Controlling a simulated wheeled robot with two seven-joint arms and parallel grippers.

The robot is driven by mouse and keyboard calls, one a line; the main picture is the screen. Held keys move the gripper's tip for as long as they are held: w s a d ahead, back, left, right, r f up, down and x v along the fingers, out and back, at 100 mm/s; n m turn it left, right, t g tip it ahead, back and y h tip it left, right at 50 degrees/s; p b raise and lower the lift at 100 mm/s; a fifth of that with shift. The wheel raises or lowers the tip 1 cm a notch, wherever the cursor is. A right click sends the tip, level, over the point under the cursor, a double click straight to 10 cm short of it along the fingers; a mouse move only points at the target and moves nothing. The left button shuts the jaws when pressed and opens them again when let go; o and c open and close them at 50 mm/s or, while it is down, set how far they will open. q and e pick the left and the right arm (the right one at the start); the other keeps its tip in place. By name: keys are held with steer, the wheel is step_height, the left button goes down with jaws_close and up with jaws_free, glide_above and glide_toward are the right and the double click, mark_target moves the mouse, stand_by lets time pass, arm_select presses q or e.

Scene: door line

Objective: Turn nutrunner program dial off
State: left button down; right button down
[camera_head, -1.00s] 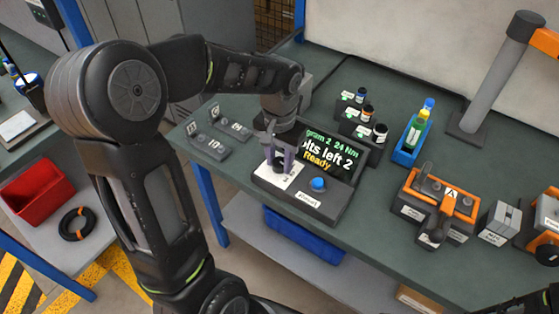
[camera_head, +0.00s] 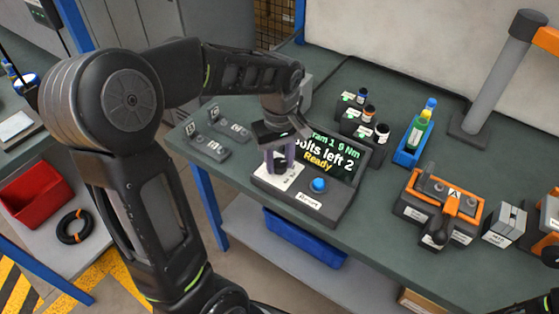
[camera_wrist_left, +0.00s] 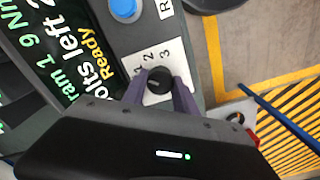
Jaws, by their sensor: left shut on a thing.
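The nutrunner controller (camera_head: 322,206) is a dark box on the green bench, with a screen (camera_head: 326,158) reading program 1, 9 Nm, bolts left 2, Ready. Its black round program dial (camera_wrist_left: 158,82) sits on a white plate (camera_wrist_left: 152,56) marked 1, 2, 3 in the left wrist view. Part of the plate is hidden by my fingers. My left gripper (camera_head: 280,168) points down over the plate, its purple fingers shut around the dial; the head view mostly hides the dial. My right gripper is out of view; only a dark bit of that arm shows at the bottom right corner.
A blue button (camera_head: 318,185) and a Reset label sit beside the dial plate. Small bottles (camera_head: 381,134) stand behind the controller, and a blue tray (camera_head: 407,152) holds a green bottle. An orange-and-black tool station (camera_head: 447,213) stands to the right. Grey label stands (camera_head: 206,146) are at left.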

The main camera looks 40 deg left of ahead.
mark_target(279, 162)
arm_select(q)
steer(key=n, duration=0.4)
steer(key=shift+n, duration=0.3)
steer(key=shift+n+b, duration=0.3)
steer(key=shift+n, duration=1.5)
steer(key=c, duration=1)
jaws_free()
steer(key=shift+o, duration=0.2)
step_height(279, 162, up, 8)
steer(key=shift+f, duration=0.1)
